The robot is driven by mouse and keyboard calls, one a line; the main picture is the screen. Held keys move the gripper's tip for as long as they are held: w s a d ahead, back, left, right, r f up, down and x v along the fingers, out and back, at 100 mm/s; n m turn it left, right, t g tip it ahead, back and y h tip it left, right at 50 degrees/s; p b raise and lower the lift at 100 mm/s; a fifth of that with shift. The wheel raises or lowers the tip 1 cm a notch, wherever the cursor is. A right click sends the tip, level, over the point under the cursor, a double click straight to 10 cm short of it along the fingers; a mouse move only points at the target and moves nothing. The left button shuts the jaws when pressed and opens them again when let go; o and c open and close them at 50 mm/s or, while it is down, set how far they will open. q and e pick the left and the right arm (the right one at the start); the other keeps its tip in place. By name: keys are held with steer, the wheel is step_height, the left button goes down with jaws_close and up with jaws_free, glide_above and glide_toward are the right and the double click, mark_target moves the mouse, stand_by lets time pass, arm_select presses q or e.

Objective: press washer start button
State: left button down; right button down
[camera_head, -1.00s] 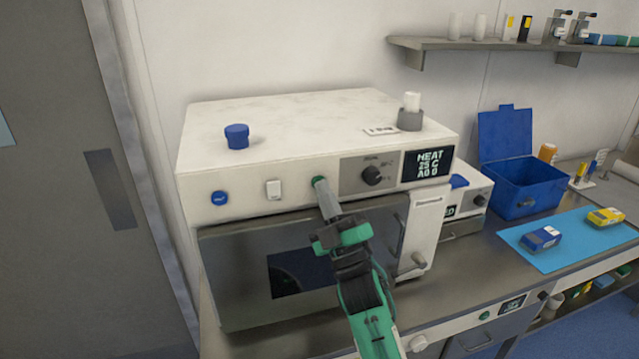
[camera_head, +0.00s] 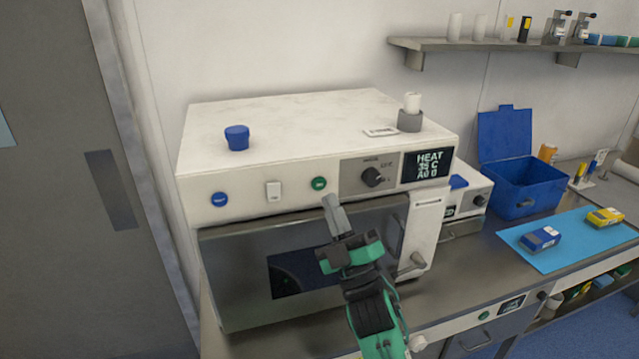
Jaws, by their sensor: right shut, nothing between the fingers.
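The washer (camera_head: 240,180) is a white box on the steel bench, with a dark glass door below its front panel. A green round button (camera_head: 319,184) is on the panel, between a white rocker switch (camera_head: 273,191) and a black knob (camera_head: 372,176). A blue round button (camera_head: 219,199) is at the panel's left. The display (camera_head: 428,165) reads HEAT, what looks like 35 C, and a blurred last line. My right gripper (camera_head: 328,199) is shut and empty, its tip just below the green button and apart from it in the picture. My left gripper is not in view.
A blue cap (camera_head: 237,137) and a grey holder with a white vial (camera_head: 410,119) stand on the washer's top. To the right are an open blue box (camera_head: 520,190) and a light-blue mat (camera_head: 560,255) with two small boxes. A shelf (camera_head: 480,44) hangs above.

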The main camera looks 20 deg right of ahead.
steer(key=shift+s, duration=1)
